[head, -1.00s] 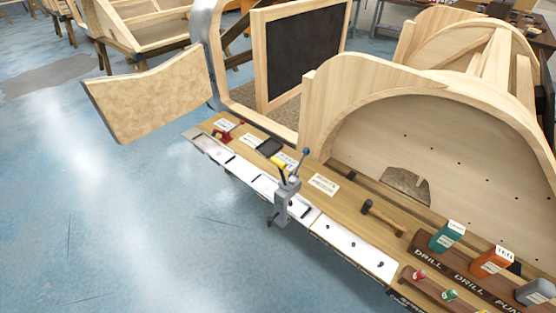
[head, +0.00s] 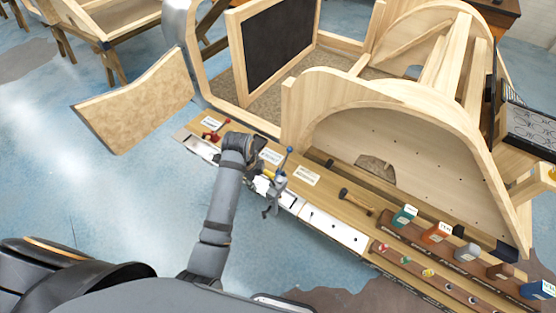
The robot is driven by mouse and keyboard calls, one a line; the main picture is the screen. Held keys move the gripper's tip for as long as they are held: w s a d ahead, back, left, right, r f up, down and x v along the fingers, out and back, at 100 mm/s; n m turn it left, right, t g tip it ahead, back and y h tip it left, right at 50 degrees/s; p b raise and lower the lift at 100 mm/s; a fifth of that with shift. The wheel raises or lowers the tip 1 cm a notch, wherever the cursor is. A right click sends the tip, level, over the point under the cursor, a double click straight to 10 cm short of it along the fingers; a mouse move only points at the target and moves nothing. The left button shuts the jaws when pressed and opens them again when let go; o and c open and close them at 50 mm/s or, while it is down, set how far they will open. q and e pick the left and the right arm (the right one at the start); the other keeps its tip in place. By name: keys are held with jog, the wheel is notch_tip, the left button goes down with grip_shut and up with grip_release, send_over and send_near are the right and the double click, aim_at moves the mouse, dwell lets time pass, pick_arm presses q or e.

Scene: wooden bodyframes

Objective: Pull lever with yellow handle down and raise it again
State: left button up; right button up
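The lever's yellow handle (head: 267,174) shows only as a small patch on the wooden bench, just left of a grey clamp with a blue-tipped lever (head: 280,180). Most of the yellow-handled lever is hidden behind my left arm. My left gripper (head: 256,160) is at the end of the dark grey arm, over the bench at the lever. Its fingers are too small and covered to tell whether they are open or touch the handle. My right gripper is not in view.
A red lever tool (head: 215,132) stands left of my gripper. A mallet (head: 355,199) and colored tool boxes (head: 437,232) lie to the right along the bench. A large curved wooden frame (head: 345,95) rises behind. Blue floor is open in front.

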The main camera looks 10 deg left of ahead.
pick_arm(q)
jog(key=w+r+m, duration=0.1)
jog(key=d+r+m, duration=0.1)
jog(key=r, duration=0.1)
jog(key=w+d+r+m, duration=0.1)
jog(key=m, duration=0.1)
jog(key=shift+w+d+r, duration=0.15)
jog(key=shift+w+r, duration=0.15)
jog(key=shift+r, duration=0.05)
jog(key=shift+w+d+r+m, duration=0.1)
jog(key=shift+w+d+m, duration=0.15)
jog(key=shift+m, duration=0.05)
jog(key=x, duration=1)
jog(key=shift+f, duration=0.2)
jog(key=shift+s+d, duration=0.1)
jog(key=shift+s, duration=0.05)
grip_shut()
